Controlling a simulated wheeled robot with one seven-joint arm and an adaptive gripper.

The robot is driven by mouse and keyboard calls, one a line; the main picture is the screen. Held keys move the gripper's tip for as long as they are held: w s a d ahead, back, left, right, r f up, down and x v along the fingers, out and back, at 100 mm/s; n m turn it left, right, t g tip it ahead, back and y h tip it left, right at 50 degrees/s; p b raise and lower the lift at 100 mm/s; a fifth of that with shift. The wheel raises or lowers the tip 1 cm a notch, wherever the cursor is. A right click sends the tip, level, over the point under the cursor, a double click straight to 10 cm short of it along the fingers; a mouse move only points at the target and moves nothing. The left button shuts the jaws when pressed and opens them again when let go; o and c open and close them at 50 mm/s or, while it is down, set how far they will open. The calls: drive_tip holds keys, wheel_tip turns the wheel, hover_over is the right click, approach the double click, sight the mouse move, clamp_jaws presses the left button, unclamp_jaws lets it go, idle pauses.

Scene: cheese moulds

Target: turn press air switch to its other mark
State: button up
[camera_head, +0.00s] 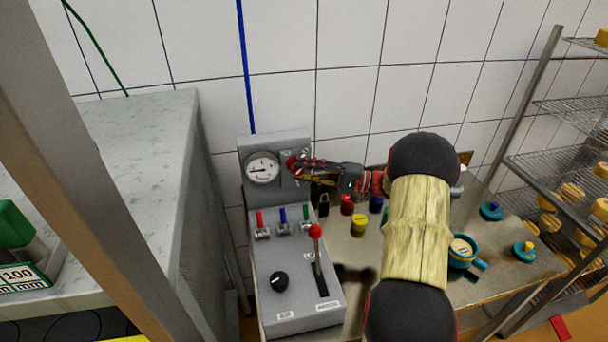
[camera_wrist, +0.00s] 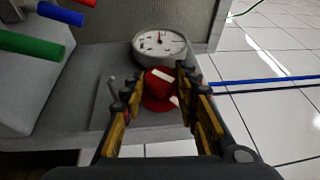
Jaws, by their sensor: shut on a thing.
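The press air switch is a red round knob (camera_head: 292,163) with a white mark, on the upright grey panel just right of the gauge. The wrist view shows the knob (camera_wrist: 160,92) between my fingertips, with its white mark visible. My gripper (camera_head: 301,166) reaches in from the right and is shut on the knob; it also shows in the wrist view (camera_wrist: 158,82). In the head view my fingers partly cover the knob and its labels.
A white dial gauge (camera_head: 262,168) sits beside the knob. Below are coloured levers (camera_head: 283,216), a red-balled lever (camera_head: 316,232) and a black knob (camera_head: 279,281). A black padlock (camera_head: 323,205) and several small coloured pots stand near my arm. A cheese rack (camera_head: 570,160) is at right.

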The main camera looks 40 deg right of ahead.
drive_tip(key=shift+f+m+t+y, duration=0.1)
drive_tip(key=shift+m+t+y, duration=0.2)
idle(0.4)
drive_tip(key=o, duration=1.2)
drive_tip(key=shift+c, duration=0.2)
drive_tip(key=shift+d, duration=0.1)
drive_tip(key=v, duration=1.2)
